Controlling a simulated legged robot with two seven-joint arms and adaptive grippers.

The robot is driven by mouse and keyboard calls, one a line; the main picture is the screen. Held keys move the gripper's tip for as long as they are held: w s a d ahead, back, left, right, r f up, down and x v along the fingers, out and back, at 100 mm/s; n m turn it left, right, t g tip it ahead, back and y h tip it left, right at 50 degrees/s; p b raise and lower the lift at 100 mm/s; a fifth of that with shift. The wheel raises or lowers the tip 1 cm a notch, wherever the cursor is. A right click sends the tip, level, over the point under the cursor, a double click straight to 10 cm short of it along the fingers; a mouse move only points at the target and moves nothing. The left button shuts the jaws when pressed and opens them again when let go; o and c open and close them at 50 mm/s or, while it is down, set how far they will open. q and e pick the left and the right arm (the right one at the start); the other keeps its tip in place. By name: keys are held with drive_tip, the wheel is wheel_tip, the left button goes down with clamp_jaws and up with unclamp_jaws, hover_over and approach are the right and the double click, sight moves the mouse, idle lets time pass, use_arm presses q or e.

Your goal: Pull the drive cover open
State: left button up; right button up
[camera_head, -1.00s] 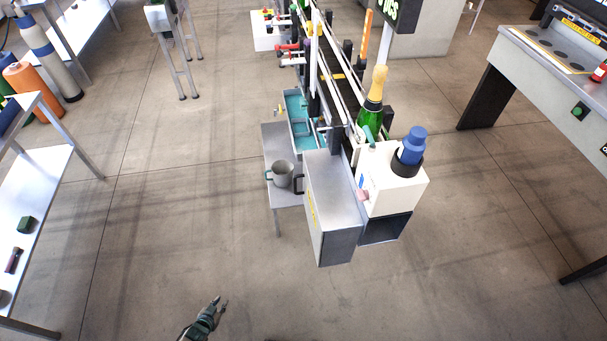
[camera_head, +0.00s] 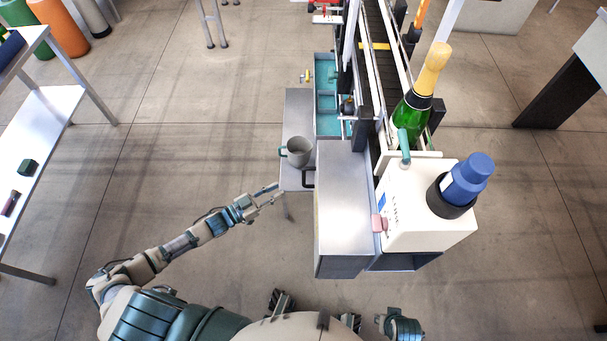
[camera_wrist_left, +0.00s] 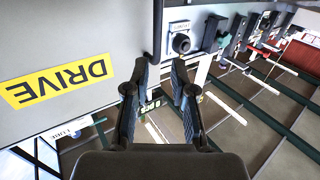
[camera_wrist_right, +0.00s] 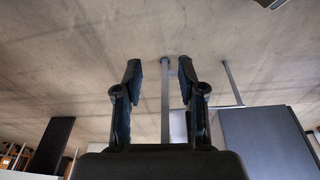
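The drive cover (camera_head: 345,205) is a grey metal box beside the white machine in the head view. Its black handle (camera_head: 308,180) is on its left side. In the left wrist view the cover's face (camera_wrist_left: 60,30) bears a yellow DRIVE label (camera_wrist_left: 60,83). My left gripper (camera_head: 281,192) is just left of the handle in the head view. In the left wrist view its fingers (camera_wrist_left: 159,65) are apart, with a dark upright bar, apparently the handle, between or beyond them; contact cannot be told. My right gripper (camera_wrist_right: 160,72) is open and empty, over floor.
A grey mug (camera_head: 299,152) stands on the small side table (camera_head: 297,105) close to the handle. The white machine (camera_head: 425,215) with a blue cap and a green bottle (camera_head: 411,122) stand right of the cover.

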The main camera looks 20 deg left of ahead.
sight(304, 177)
use_arm(q)
drive_tip(key=x, duration=0.5)
drive_tip(key=b+x, duration=0.1)
drive_tip(key=x, duration=0.5)
drive_tip(key=shift+s+d, duration=0.2)
drive_tip(key=shift+s, duration=0.05)
drive_tip(key=shift+w+d, duration=0.1)
drive_tip(key=shift+w, duration=0.2)
use_arm(e)
drive_tip(key=v, duration=0.4)
drive_tip(key=shift+d, duration=0.15)
use_arm(q)
drive_tip(key=c, duration=0.4)
clamp_jaws()
use_arm(e)
drive_tip(key=shift+s+d, duration=0.1)
drive_tip(key=shift+d, duration=0.05)
